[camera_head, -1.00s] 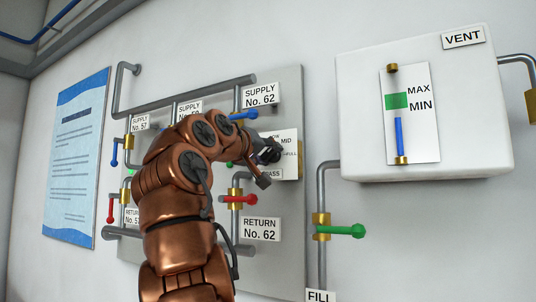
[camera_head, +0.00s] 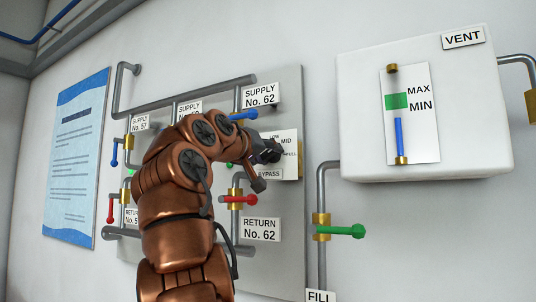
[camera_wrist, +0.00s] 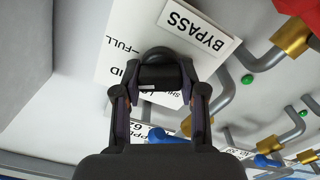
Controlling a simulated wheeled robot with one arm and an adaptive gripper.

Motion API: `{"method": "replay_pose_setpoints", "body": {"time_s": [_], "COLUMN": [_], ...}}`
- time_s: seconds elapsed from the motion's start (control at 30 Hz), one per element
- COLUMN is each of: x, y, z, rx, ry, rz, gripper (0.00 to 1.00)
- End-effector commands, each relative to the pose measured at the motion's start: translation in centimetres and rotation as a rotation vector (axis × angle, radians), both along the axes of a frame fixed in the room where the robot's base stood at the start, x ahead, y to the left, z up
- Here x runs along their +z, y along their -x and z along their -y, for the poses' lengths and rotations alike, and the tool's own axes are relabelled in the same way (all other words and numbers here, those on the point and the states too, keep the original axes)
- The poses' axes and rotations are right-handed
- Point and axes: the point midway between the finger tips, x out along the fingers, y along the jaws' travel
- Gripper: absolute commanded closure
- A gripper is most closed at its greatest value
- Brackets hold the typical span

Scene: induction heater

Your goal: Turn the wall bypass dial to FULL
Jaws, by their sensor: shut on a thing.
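The bypass dial plate (camera_head: 291,168) is a white panel on the wall board with LOW, MID and FULL marks and a BYPASS label (camera_head: 270,174) below. In the wrist view the plate (camera_wrist: 122,22) shows FULL and part of MID, with the BYPASS label (camera_wrist: 198,28) beside them. My gripper (camera_head: 270,150) is at the dial. In the wrist view my gripper (camera_wrist: 160,75) is shut on the dark, round dial knob (camera_wrist: 157,52). The fingers hide most of the knob, and I cannot tell which mark it points to.
A green-handled valve (camera_head: 343,231) and a white vent box (camera_head: 450,120) stand to the right. Pipes and valves fill the board to the left.

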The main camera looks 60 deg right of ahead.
Motion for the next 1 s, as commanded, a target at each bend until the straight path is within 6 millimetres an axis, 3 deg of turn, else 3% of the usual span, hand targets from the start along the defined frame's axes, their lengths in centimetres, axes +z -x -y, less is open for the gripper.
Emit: {"method": "replay_pose_setpoints", "body": {"time_s": [0.6, 1.0], "x": [-0.15, -0.23], "y": [-0.03, 0.08], "z": [0.02, 0.04], "rx": [0.0, -0.002], "ry": [-0.023, -0.028], "rz": [0.386, 0.522], "gripper": [0.94, 0.94]}}
